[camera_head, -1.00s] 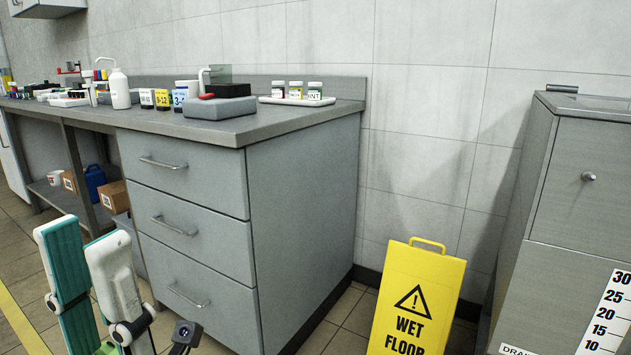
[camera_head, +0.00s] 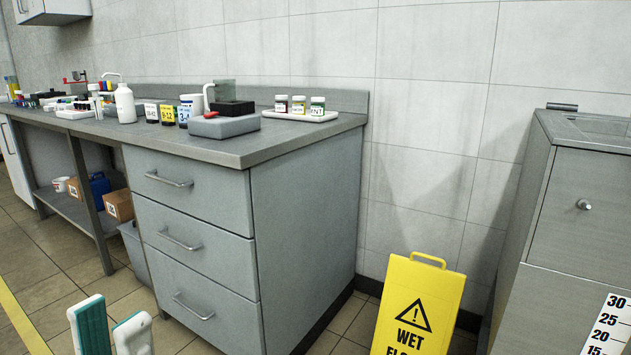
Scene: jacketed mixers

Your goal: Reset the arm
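My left gripper (camera_head: 108,313) shows at the bottom left of the head view. Only the upper parts of its two white fingers with teal pads are in the picture. The fingers stand apart with a gap between them, and nothing is held there. The gripper is in front of the grey drawer cabinet and well below the worktop in the picture, apart from any object. The rest of the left arm is cut off by the lower edge. My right gripper is not in view.
A grey bench (camera_head: 220,151) holds a white bottle (camera_head: 125,104), labelled cups and a tray of small jars (camera_head: 300,115). A yellow wet floor sign (camera_head: 418,305) stands right of the drawers. A grey machine (camera_head: 575,215) is at the right. Tiled floor (camera_head: 60,290) is bare at the left.

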